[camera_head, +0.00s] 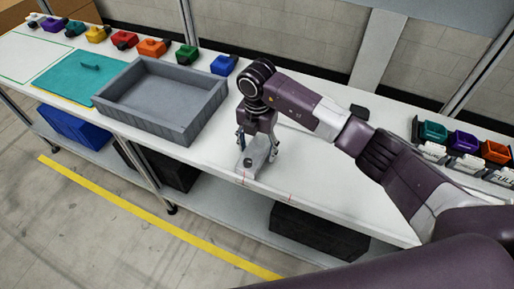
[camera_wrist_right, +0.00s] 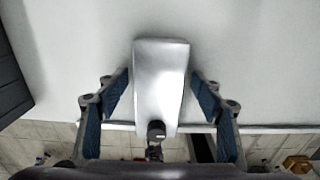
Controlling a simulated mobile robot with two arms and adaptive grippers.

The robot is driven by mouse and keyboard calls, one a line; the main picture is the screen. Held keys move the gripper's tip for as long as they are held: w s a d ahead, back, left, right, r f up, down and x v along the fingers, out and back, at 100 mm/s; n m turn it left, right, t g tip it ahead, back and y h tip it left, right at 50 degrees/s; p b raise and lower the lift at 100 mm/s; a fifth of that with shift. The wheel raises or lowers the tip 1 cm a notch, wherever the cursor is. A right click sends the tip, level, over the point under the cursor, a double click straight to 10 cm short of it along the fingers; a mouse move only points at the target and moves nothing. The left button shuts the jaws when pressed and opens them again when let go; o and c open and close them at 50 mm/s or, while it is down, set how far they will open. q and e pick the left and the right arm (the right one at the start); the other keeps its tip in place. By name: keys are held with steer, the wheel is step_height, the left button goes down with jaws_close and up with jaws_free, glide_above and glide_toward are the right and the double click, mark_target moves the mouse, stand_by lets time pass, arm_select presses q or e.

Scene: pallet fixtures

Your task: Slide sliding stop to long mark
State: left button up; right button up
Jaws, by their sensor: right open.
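The sliding stop (camera_head: 252,163) is a grey metal block with a rounded top, standing near the front edge of the white table. In the right wrist view the stop (camera_wrist_right: 160,78) is a smooth pale block with a dark round knob at its lower end. My right gripper (camera_head: 257,147) points down over the stop. Its two blue-padded fingers are open, one on each side of the stop, with a gap visible on both sides. Two thin red marks show on the table, one mark (camera_head: 245,179) by the stop and another mark (camera_head: 291,198) to its right. My left gripper is out of view.
A large grey tray (camera_head: 190,131) stands left of the stop, with a teal mat (camera_head: 65,78) beyond it. Colored bins line the back edge, including a blue bin (camera_head: 224,65). More bins stand at the right. The table around the right red mark is clear.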

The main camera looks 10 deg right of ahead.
mark_target(257, 149)
step_height(257, 149, up, 12)
stand_by(0.6)
stand_by(0.4)
